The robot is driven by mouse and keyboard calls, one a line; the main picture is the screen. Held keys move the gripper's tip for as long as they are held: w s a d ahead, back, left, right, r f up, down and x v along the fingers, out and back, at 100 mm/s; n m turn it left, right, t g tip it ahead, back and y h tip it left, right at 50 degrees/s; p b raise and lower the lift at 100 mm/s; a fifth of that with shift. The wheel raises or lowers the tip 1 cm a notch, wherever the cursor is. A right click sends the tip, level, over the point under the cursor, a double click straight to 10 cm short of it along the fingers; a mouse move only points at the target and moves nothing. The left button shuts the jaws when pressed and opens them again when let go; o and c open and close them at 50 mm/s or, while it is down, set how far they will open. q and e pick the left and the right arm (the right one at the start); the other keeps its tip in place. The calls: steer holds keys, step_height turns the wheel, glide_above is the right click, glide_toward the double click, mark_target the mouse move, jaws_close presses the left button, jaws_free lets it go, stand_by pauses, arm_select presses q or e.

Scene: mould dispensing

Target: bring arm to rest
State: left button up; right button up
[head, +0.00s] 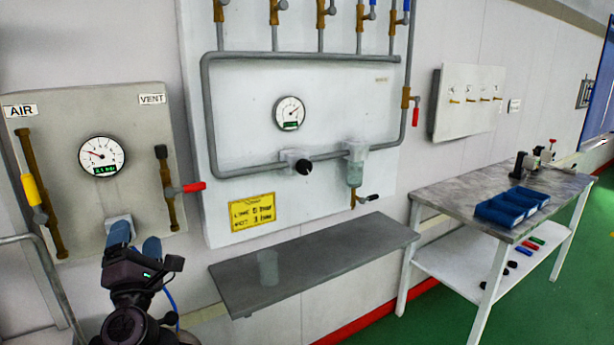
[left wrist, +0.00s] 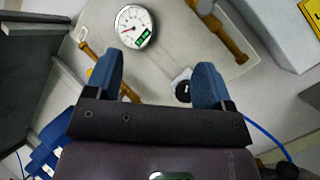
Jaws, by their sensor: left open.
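My left gripper (head: 136,242) is in the lower left of the head view, in front of the bottom of the AIR/VENT panel (head: 75,125). Its two blue fingers point up and stand apart with nothing between them. In the left wrist view the open fingers (left wrist: 157,75) frame the same panel. A black round knob (left wrist: 183,92) shows beyond them, close to the right finger; I cannot tell whether they touch. In the head view a small white block (head: 118,222) on the panel is partly hidden behind the left finger. My right gripper is in neither view.
A grey shelf (head: 315,262) juts from the wall right of my gripper, with a clear cup (head: 268,267) on it. A grey rail (head: 45,260) stands at the left. A workbench (head: 440,200) with blue bins (head: 495,213) is at the right. Green floor (head: 400,322) is open.

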arm_select(q)
steer(key=s+d+f+m+g+h, duration=0.2)
steer(key=s+f+m+h, duration=0.1)
steer(key=f+m, duration=0.45)
steer(key=s+d+f+m+g+h, duration=0.25)
steer(key=f+m, duration=0.35)
steer(key=m, duration=0.3)
steer(key=s+d+f+m+g+h, duration=0.1)
steer(key=s+d+f+m+h, duration=0.1)
steer(key=f+m+h, duration=0.4)
steer(key=s+a+f+m+g+y, duration=0.2)
steer(key=s+f+m+g+y, duration=0.2)
steer(key=s+f, duration=1.4)
steer(key=shift+s+a+f+m+g, duration=0.2)
steer(key=shift+s+m+g, duration=0.45)
steer(key=shift+s+g, duration=0.4)
steer(key=shift+r, duration=0.1)
